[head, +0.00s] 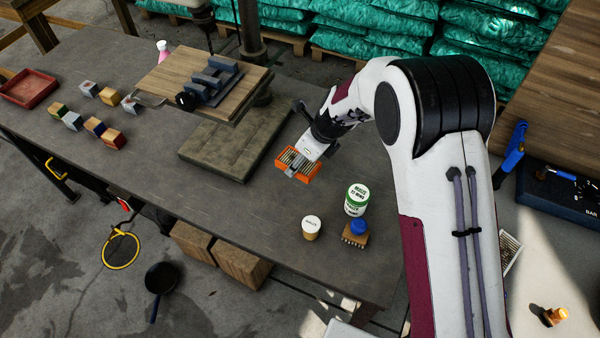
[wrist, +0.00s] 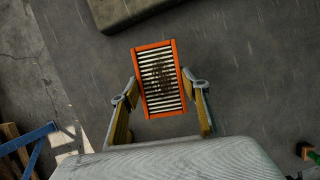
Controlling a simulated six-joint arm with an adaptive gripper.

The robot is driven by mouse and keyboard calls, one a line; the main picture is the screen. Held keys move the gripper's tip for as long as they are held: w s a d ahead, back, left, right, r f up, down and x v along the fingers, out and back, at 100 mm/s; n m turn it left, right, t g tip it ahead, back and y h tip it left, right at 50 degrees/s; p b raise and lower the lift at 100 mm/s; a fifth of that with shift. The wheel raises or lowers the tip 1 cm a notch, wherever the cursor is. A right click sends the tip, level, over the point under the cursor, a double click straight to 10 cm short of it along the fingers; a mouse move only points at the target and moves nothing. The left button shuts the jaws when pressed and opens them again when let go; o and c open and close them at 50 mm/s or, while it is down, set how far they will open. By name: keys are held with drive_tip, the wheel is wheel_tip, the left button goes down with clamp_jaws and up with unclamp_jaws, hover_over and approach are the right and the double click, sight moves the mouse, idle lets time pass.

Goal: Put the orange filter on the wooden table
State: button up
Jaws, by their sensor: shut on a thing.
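The orange filter (head: 286,168) has an orange frame and pale slats. In the wrist view the filter (wrist: 160,53) shows a brown dirty patch in its middle. My gripper (head: 299,166) is shut on its long sides; in the wrist view one finger of my gripper (wrist: 165,92) is on each side. The filter is over the front part of the dark grey bench; whether it touches the bench I cannot tell. A raised wooden table top (head: 165,79) stands at the back left of the filter, with a dark blue stepped block (head: 212,82) on it.
A grey-green padded slab (head: 215,151) lies between filter and wooden top. A green-white tin (head: 356,200), a white-lidded jar (head: 311,228) and a blue-knobbed brush (head: 356,232) stand close at the front right. Several small blocks and a red tray (head: 28,88) are at left.

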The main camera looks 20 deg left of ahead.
sight(309, 165)
drive_tip(key=shift+f, duration=0.6)
drive_tip(key=shift+f, duration=2.3)
drive_tip(key=shift+f, duration=0.2)
drive_tip(key=o, duration=1.1)
drive_tip(key=shift+r, duration=0.15)
drive_tip(key=shift+w+v, duration=0.15)
drive_tip(key=shift+v, duration=1.75)
drive_tip(key=shift+w+v, duration=0.1)
drive_tip(key=shift+v, duration=1.75)
drive_tip(key=shift+d, duration=0.25)
